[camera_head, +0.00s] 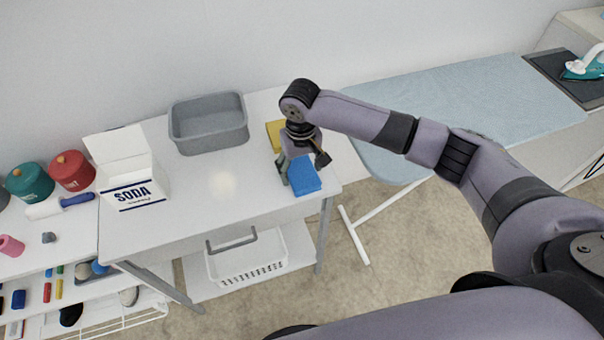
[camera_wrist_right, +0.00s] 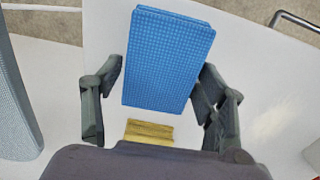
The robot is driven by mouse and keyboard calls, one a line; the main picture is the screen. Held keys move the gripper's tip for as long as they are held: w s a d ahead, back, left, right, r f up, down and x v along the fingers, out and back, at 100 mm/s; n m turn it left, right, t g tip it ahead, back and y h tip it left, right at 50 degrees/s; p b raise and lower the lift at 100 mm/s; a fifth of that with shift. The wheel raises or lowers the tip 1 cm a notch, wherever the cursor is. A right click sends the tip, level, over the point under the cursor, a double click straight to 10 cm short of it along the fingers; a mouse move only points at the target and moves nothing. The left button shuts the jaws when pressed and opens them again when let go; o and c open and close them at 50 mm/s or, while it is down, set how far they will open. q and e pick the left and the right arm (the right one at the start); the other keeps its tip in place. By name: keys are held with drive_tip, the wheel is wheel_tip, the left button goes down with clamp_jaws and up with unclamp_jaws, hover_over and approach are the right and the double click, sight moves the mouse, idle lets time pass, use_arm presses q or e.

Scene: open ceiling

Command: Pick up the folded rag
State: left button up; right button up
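The folded rag (camera_head: 304,176) is a blue, waffle-textured block near the right front corner of the white table (camera_head: 220,185). In the right wrist view the rag (camera_wrist_right: 168,60) lies ahead of my right gripper (camera_wrist_right: 162,75), its near part between the two fingers. A narrow gap shows on the left side; the right finger is very close to its edge. My right gripper (camera_head: 303,166) is open, low over the table; contact is unclear. My left gripper is out of view.
A yellow item (camera_head: 274,133) lies behind the rag; it also shows in the wrist view (camera_wrist_right: 149,132). A grey tub (camera_head: 208,130), a SODA box (camera_head: 130,170) and canisters (camera_head: 72,171) stand left. An ironing board (camera_head: 470,105) is right. A white basket (camera_head: 247,261) sits below.

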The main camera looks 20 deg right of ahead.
sight(301, 169)
drive_tip(key=c, duration=0.8)
drive_tip(key=shift+o, duration=0.2)
drive_tip(key=shift+r, duration=0.1)
wheel_tip(301, 169, up, 20)
